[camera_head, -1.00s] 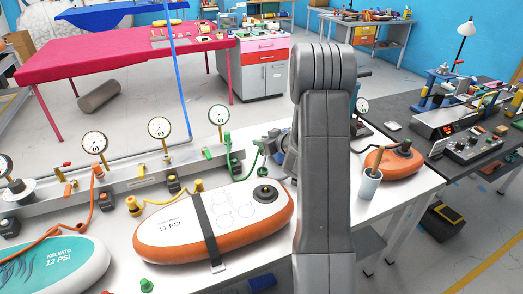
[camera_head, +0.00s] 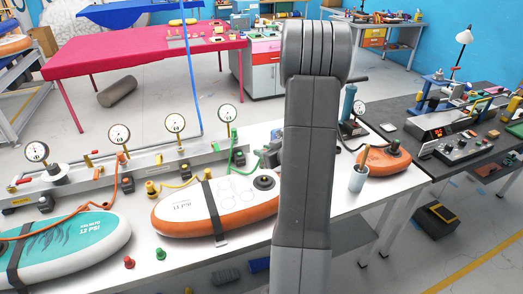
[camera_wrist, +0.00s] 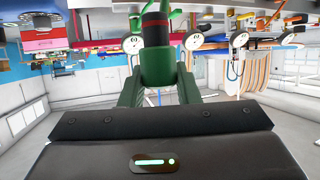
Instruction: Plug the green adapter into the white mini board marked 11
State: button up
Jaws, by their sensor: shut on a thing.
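The white mini board (camera_head: 188,216) marked 11 PSI has orange sides and lies flat on the white bench, with a dark strap across it. Its dark round valve (camera_head: 264,182) is near the right end, close to my arm. In the wrist view my gripper (camera_wrist: 158,88) is shut on the green adapter (camera_wrist: 156,66), which has a dark end with a red band. In the head view my arm hides most of the gripper; a grey-green part shows just behind the valve. Whether the adapter touches the valve cannot be seen.
A teal board (camera_head: 100,228) marked 12 PSI lies left. Behind stands a grey manifold (camera_head: 140,172) with several gauges and hoses. A small orange board (camera_head: 385,160) and a cup (camera_head: 357,180) are right. Red (camera_head: 129,262) and green (camera_head: 160,254) plugs stand at the front.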

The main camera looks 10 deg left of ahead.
jog(key=b, duration=0.5)
send_over(265, 178)
jog(key=shift+a+f, duration=0.15)
jog(key=shift+f, duration=2.75)
jog(key=shift+f+b, duration=1.4)
jog(key=shift+b, duration=0.1)
jog(key=o, duration=1.1)
jog(key=shift+c, duration=0.2)
jog(key=v, duration=1.4)
jog(key=shift+w+a+f, duration=0.1)
jog(key=shift+a+f, duration=0.05)
